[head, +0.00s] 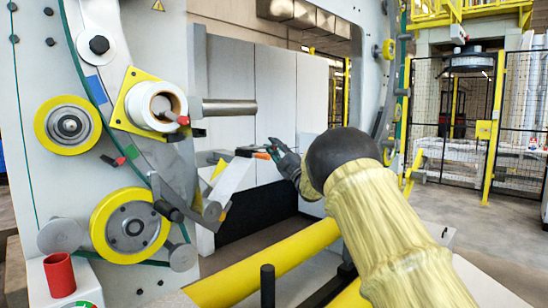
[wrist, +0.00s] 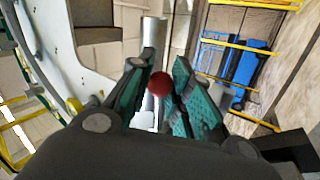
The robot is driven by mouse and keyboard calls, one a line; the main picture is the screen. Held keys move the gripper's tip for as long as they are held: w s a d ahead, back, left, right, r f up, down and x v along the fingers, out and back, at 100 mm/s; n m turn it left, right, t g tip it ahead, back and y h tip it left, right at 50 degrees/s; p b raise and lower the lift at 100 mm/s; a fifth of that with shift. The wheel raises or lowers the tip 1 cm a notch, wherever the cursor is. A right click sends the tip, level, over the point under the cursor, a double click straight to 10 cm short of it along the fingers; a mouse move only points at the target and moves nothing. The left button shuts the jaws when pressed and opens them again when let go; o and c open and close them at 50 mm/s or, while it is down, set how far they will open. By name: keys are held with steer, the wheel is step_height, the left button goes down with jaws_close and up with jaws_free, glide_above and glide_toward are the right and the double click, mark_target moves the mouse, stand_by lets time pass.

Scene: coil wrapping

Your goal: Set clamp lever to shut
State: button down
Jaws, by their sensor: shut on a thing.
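My gripper (head: 276,151) is at the centre of the head view, at the dark clamp (head: 246,152) above a slanted white strip (head: 229,182). A small orange-red part (head: 262,156) shows between the clamp and my gripper. In the wrist view, my gripper's teal fingers (wrist: 160,88) are closed in on the red round knob (wrist: 159,84), which I take to be the end of the clamp lever. The lever's shaft is mostly hidden, and I cannot tell its angle.
A white roll (head: 160,103) on a yellow plate and a bare metal bar (head: 228,107) are left of my gripper. Yellow-rimmed wheels (head: 131,227) sit on the grey machine panel. A red cup (head: 59,276) stands at lower left.

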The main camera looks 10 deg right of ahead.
steer(key=shift+r+n+g+y, duration=0.15)
steer(key=shift+n+g+y, duration=0.15)
steer(key=shift+n, duration=0.2)
steer(key=c, duration=1.3)
jaws_free()
steer(key=shift+o, duration=0.2)
steer(key=shift+s, duration=0.1)
steer(key=v, duration=1.1)
steer(key=shift+s+d+f, duration=0.2)
steer(key=shift+f, duration=0.1)
